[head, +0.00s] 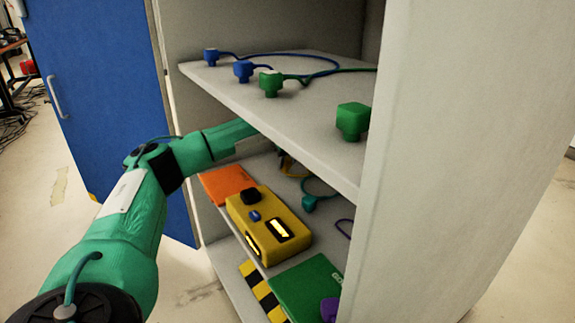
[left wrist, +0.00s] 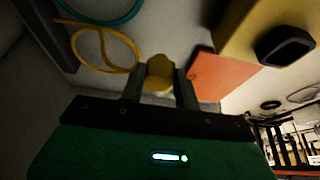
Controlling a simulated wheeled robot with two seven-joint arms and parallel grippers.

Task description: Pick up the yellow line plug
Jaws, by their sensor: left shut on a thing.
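The yellow line plug (left wrist: 159,70) sits between the two fingers of my left gripper (left wrist: 158,88) in the left wrist view. The fingers are shut on it. Its yellow cord (left wrist: 104,50) loops on the shelf to the left in that view. In the head view my left arm reaches into the cabinet under the upper shelf, which hides the gripper and the plug. A bit of the yellow cord (head: 291,167) shows below the shelf edge. My right gripper is in neither view.
The upper shelf (head: 300,110) is close above my left forearm and holds blue and green plugs. On the lower shelf are a yellow box (head: 262,222), an orange flat item (head: 225,183), a green flat item (head: 305,287) and a teal plug (head: 310,203). A blue door (head: 100,80) stands open left.

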